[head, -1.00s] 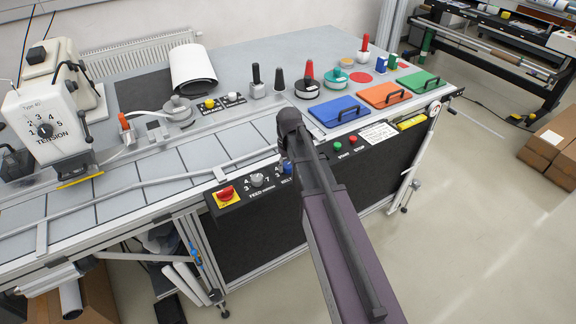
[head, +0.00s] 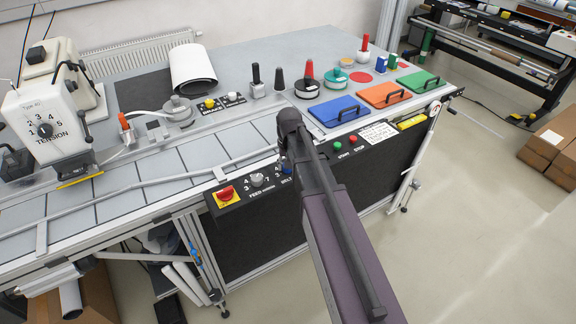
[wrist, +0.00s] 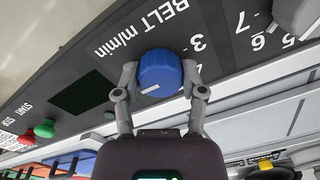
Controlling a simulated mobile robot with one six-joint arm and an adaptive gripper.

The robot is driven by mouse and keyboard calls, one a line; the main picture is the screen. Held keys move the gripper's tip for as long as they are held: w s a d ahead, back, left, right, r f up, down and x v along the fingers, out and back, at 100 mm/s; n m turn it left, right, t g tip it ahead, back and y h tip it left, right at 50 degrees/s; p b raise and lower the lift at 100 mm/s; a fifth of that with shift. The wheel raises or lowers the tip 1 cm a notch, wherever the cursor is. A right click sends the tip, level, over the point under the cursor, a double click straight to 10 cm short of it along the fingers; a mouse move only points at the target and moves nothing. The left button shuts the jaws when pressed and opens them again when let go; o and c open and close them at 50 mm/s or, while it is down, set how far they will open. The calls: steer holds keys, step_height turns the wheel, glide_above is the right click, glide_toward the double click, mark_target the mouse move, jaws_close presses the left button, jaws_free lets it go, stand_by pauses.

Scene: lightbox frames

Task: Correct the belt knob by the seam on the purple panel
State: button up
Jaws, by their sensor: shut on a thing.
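The belt knob (wrist: 160,72) is blue and round, with a small white mark near its lower edge in the wrist view. It sits on the control panel (wrist: 95,60), which looks dark grey to black, not purple, beside the label "BELT m/min". Digits including 3 and 4 show to its right. My gripper (wrist: 161,80) is shut on the knob, one finger on each side. I cannot make out a seam.
A silver rail (head: 150,183) runs along the table just behind the panel.

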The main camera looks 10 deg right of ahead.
steer(key=o, duration=1.2)
steer(key=shift+c, duration=0.2)
steer(key=shift+n, duration=0.4)
